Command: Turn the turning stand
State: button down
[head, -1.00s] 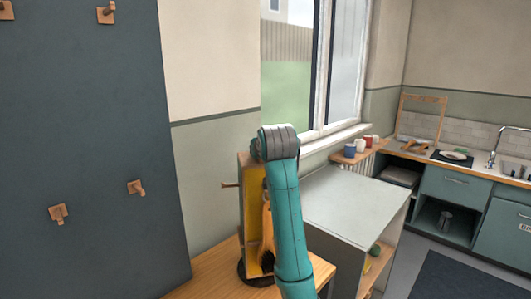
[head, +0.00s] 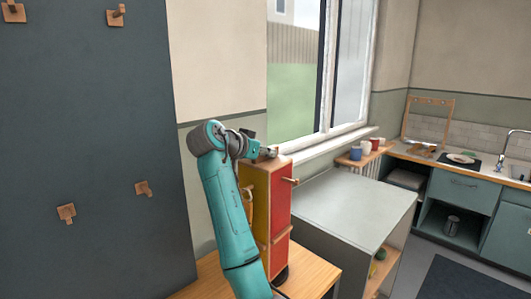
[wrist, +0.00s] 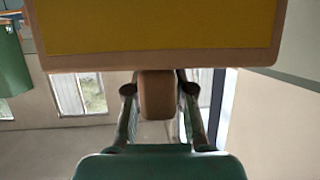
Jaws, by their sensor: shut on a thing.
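The turning stand is a tall wooden block with a red face (head: 280,208) on the right and a yellow face (head: 257,212) on the left. It stands upright on a dark round base (head: 281,275) on a wooden table. One wooden peg sticks out to the right near its top. My gripper (head: 268,153) is at the top of the stand. In the wrist view my two fingers are shut on a wooden peg (wrist: 157,96), just beside the edge of the yellow panel (wrist: 150,25). My arm hides part of the stand's left side.
The wooden table (head: 312,270) is otherwise clear. A grey-topped cabinet (head: 345,205) stands close on its right. A dark panel with wooden pegs (head: 90,150) rises at the left. Mugs (head: 365,147) stand on a small shelf below the window.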

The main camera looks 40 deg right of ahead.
jog(key=shift+m+g, duration=0.5)
jog(key=shift+g, duration=0.1)
jog(key=c, duration=1)
grip_release()
jog(key=shift+g, duration=0.3)
jog(key=v, duration=1.2)
jog(key=shift+f, duration=0.15)
jog(key=shift+s, duration=0.1)
